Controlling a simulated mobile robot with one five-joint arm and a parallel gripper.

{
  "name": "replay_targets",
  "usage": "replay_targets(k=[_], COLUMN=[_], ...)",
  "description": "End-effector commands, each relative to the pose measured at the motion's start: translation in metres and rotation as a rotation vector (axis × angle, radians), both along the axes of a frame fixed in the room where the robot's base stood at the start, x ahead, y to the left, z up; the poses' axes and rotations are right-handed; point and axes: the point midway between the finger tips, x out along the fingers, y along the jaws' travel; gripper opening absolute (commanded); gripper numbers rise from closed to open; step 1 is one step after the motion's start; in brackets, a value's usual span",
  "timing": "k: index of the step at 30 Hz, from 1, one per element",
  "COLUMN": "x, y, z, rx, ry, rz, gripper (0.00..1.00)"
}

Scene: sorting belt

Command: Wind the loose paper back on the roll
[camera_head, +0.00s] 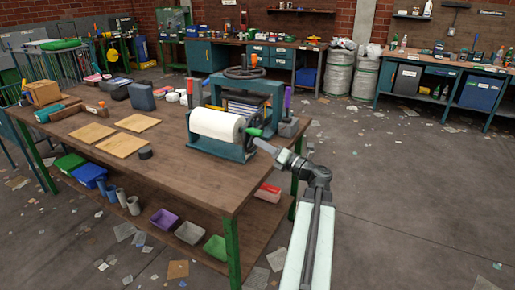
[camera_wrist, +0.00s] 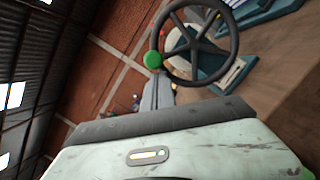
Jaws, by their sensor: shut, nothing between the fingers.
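The white paper roll (camera_head: 216,125) lies on its side in a blue-green holder (camera_head: 222,150) at the right end of the wooden table. A green knob (camera_head: 255,132) sticks out at the roll's right end. My gripper (camera_head: 260,143) is shut and empty, its tip close to the knob. In the wrist view the green knob (camera_wrist: 153,60) shows just beyond the tip of my gripper (camera_wrist: 158,83), beside a dark spoked wheel (camera_wrist: 198,42). I cannot tell whether the tip touches the knob.
A blue-green press (camera_head: 262,95) with a dark handwheel stands behind the roll. Flat wooden boards (camera_head: 127,145) and a black tape roll (camera_head: 145,153) lie on the table's left part. Trays (camera_head: 190,233) sit on the lower shelf. The floor to the right is open, with scattered scraps.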

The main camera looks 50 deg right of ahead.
Motion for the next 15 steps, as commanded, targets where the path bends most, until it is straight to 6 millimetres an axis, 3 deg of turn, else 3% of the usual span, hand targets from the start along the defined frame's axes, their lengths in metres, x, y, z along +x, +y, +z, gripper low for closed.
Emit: replay_targets(k=[11, 15], x=[0.004, 0.005], y=[0.002, -0.002], z=[0.003, 0.020], rx=[0.000, 0.001], ry=[0.000, 0.000], rz=[0.009, 0.009], gripper=[0.00, 0.00])
